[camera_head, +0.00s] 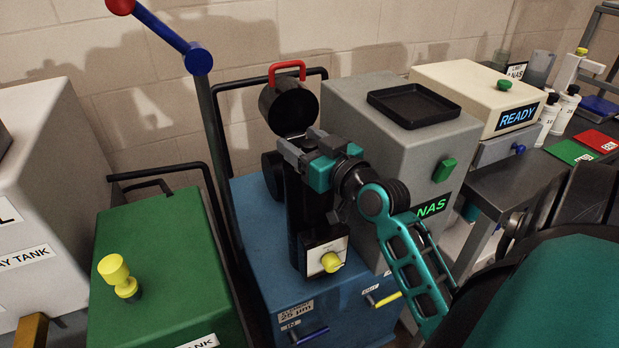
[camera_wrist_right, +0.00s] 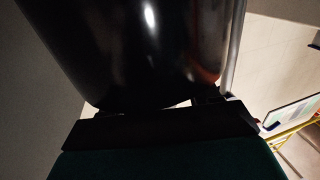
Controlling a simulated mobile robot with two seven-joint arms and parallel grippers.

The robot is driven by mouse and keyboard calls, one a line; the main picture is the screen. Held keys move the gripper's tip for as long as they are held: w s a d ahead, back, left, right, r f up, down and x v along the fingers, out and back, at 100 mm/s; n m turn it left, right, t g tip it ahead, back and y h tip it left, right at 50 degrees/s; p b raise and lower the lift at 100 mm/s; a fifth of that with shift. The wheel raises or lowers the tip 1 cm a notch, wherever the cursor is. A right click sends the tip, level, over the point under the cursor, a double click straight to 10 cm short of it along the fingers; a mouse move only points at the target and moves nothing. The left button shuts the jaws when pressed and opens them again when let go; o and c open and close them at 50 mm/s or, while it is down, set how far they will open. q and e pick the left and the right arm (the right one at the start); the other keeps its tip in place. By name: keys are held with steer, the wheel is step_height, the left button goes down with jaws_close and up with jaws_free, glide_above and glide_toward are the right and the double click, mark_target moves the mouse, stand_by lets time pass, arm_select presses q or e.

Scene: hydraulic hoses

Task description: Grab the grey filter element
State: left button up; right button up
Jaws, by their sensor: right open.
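The grey filter element cannot be made out in either view. A tall black filter housing (camera_head: 308,215) stands on the blue unit, and its black round lid (camera_head: 288,108) with a red handle is swung up behind it. My right gripper (camera_head: 303,150) is open at the top of the housing, in front of the lid, and covers the housing's mouth. Whether its fingers reach inside cannot be told. In the right wrist view a glossy black curved surface (camera_wrist_right: 150,45) fills the upper middle, close to the camera. My left gripper is not in view.
The blue unit (camera_head: 262,250) has a tall handle frame. A grey cabinet (camera_head: 365,150) with a black tray (camera_head: 413,105) stands close to the right of the housing. A green tank (camera_head: 160,270) with a yellow knob is at the left. A cream READY machine (camera_head: 465,85) stands further right.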

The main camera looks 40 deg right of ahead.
jaws_close()
stand_by(0.4)
steer(key=shift+r, duration=0.1)
